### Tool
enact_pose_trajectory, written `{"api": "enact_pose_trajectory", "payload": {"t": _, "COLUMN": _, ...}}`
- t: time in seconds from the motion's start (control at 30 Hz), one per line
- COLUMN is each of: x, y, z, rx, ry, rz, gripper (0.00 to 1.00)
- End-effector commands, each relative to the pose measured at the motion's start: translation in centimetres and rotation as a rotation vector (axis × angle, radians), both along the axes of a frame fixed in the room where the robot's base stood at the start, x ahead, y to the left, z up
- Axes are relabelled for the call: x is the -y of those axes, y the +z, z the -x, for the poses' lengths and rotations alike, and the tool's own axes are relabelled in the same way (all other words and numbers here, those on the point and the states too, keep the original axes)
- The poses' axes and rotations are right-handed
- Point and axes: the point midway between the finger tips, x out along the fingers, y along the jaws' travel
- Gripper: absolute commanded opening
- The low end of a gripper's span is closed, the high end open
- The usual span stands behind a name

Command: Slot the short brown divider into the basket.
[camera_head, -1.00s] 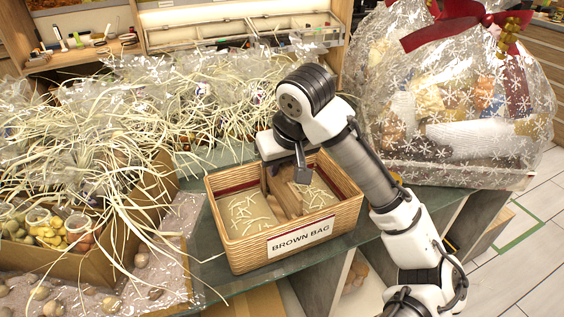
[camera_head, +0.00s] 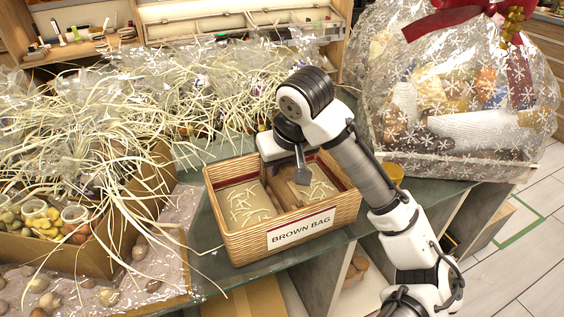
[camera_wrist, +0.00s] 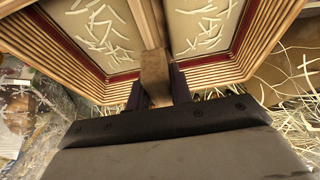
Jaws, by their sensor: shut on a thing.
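The wicker basket (camera_head: 243,243), labelled "BROWN BAG", stands on the glass tabletop. Pale shreds lie on its floor on both sides of a brown strip (camera_wrist: 147,18) across its middle. My gripper (camera_wrist: 158,92) is at the basket's far side and is shut on a brown wooden piece, the short brown divider (camera_wrist: 155,72). The divider's near end shows between the dark fingers, in line with the strip. I cannot tell whether divider and strip are one piece, nor whether the divider is fully seated. In the head view my wrist partly hides the fingers and divider.
A box of jars and produce (camera_head: 95,262) with a tangle of pale shreds is close on the left. Some bare glass (camera_head: 215,268) shows left of the basket.

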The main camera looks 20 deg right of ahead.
Motion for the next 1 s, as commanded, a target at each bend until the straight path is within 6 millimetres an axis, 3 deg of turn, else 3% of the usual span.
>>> {"api": "enact_pose_trajectory", "payload": {"t": 0.87, "x": 0.0, "y": -2.2, "z": 0.0, "rx": 0.001, "ry": 0.000, "rz": 0.000, "gripper": 0.00}}
{"api": "enact_pose_trajectory", "payload": {"t": 0.9, "x": 0.0, "y": -2.2, "z": 0.0, "rx": 0.001, "ry": 0.000, "rz": 0.000, "gripper": 0.24}}
{"api": "enact_pose_trajectory", "payload": {"t": 1.0, "x": 0.0, "y": -2.2, "z": 0.0, "rx": 0.001, "ry": 0.000, "rz": 0.000, "gripper": 0.37}}
